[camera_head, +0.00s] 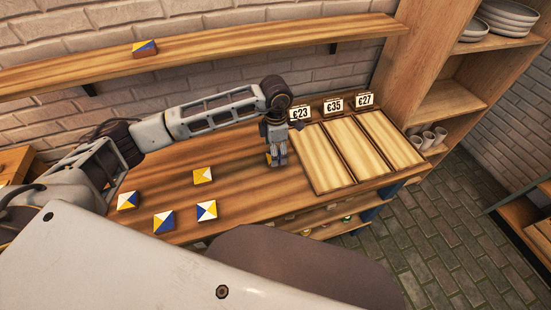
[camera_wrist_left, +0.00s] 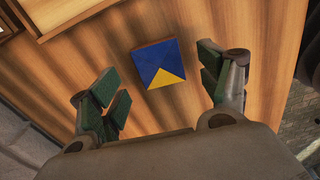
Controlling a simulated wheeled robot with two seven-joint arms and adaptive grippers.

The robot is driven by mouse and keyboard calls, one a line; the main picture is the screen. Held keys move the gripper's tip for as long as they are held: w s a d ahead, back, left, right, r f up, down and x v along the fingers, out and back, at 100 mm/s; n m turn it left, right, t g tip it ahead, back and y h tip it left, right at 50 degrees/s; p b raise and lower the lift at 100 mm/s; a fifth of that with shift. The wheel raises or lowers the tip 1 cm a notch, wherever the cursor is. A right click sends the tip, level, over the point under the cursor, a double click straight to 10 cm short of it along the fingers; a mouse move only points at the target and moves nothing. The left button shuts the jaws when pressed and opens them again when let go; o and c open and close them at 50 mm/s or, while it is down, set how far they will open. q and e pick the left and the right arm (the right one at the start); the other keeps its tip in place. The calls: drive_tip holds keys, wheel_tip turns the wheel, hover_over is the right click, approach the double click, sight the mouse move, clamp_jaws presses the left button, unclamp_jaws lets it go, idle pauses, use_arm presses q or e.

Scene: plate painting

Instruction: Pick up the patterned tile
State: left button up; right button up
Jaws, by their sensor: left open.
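My left gripper (camera_head: 277,158) points down over the wooden table, beside the price-marked trays. In the left wrist view my left gripper (camera_wrist_left: 157,78) is open, with its two fingers spread wide. A square tile (camera_wrist_left: 160,65) with blue faces and a yellow triangle lies on the table between the fingertips, a little toward their far side. Neither finger appears to touch it. In the head view this tile is mostly hidden by the gripper. My right gripper is in neither view.
Several other patterned tiles lie left on the table, including a yellow-and-white one (camera_head: 203,175) and a blue-and-white one (camera_head: 164,222). Another tile (camera_head: 145,48) sits on the wall shelf (camera_head: 220,45). Right of the gripper are empty trays (camera_head: 320,188) with price signs (camera_head: 333,104).

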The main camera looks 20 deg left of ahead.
use_arm(q)
wheel_tip(320, 180, down, 3)
drive_tip(key=shift+r, duration=0.15)
drive_tip(key=shift+f, duration=0.25)
drive_tip(key=shift+c, duration=1.4)
drive_tip(key=c, duration=0.7)
drive_tip(key=shift+c, duration=0.9)
drive_tip(key=shift+r, duration=0.85)
wheel_tip(320, 180, up, 7)
drive_tip(key=shift+f, duration=0.1)
drive_tip(key=shift+r, duration=0.8)
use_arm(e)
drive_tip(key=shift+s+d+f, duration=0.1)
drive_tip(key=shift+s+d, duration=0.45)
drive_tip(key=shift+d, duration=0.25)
